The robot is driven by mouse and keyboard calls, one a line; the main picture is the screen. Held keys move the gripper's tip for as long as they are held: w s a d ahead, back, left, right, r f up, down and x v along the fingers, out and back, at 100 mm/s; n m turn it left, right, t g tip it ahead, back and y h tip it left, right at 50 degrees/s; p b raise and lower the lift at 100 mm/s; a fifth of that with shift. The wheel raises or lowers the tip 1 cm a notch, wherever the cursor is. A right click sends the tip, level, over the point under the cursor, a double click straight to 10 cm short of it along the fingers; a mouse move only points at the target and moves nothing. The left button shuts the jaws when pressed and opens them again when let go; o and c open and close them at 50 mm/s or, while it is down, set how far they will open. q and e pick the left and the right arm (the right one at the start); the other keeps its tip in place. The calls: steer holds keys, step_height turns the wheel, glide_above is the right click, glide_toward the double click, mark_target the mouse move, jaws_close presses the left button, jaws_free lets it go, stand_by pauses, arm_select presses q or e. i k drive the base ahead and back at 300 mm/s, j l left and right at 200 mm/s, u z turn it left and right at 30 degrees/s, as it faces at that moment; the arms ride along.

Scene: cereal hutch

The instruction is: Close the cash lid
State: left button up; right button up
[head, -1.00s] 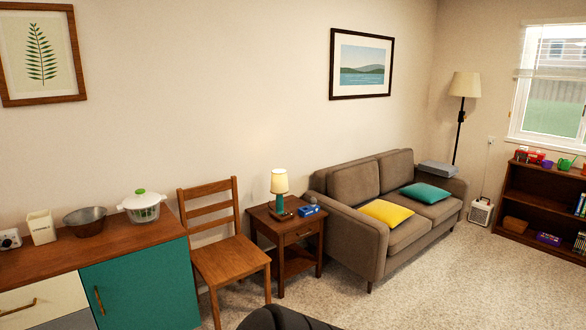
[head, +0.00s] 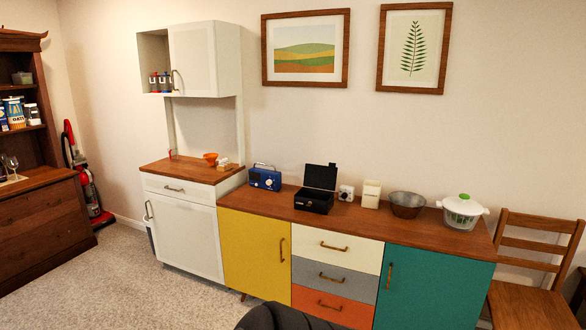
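The black cash box (head: 313,201) sits on the wooden top of the long sideboard (head: 345,216), toward the back. Its lid (head: 320,177) stands raised at the rear, so the box is open. Its inside is too small to make out. Neither of my grippers shows in the head view. Only a dark rounded part of my own body shows at the bottom edge.
On the sideboard, a blue radio (head: 265,178) stands left of the box. Carpet (head: 175,296) is clear at front left.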

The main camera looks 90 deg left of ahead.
mark_target(316, 176)
steer(key=u, duration=2.05)
steer(key=i+j+u, duration=0.25)
steer(key=i, duration=0.4)
steer(key=i+j+u, duration=0.15)
steer(key=i+u, duration=0.15)
steer(key=i, duration=0.4)
